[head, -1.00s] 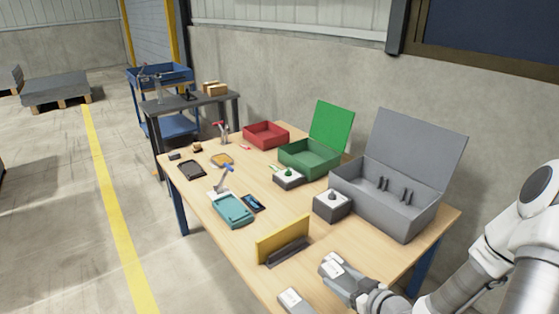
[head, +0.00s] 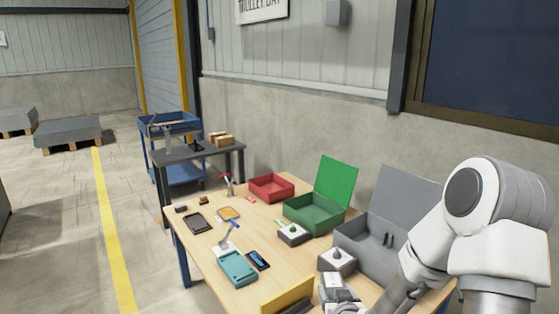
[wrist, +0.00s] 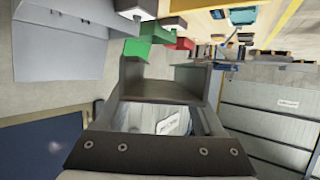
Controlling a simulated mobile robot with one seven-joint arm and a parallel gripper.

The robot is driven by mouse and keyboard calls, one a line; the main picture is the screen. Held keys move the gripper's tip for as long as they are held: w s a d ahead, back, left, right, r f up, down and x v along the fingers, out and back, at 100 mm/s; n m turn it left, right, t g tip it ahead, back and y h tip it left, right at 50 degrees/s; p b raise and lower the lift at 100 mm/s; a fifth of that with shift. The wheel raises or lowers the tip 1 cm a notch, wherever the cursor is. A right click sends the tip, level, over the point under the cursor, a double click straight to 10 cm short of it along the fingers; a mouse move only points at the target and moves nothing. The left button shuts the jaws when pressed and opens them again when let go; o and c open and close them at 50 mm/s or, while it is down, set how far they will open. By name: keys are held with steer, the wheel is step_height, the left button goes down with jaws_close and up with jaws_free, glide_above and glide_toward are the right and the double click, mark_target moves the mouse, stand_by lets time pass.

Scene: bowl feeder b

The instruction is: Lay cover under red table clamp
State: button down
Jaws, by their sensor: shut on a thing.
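The red table clamp (head: 229,184), with a red handle, stands upright at the far end of the wooden table in the head view. My gripper (head: 336,287) is above the table's near right part, well apart from that clamp. In the wrist view my gripper (wrist: 168,105) is shut on a grey-brown, flat-faced thing (wrist: 165,90). I take this to be the cover, but its full outline is hidden. What lies under the red clamp is too small to tell.
A blue-handled clamp (head: 229,236) stands by a teal case (head: 238,268). A black tray (head: 197,224), red bin (head: 271,187), green open box (head: 314,212), grey open box (head: 370,240) and yellow panel (head: 289,298) are on the table. Bare wood shows around the tray.

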step_height(320, 180, up, 8)
steer(key=p, duration=0.6)
steer(key=shift+f, duration=0.1)
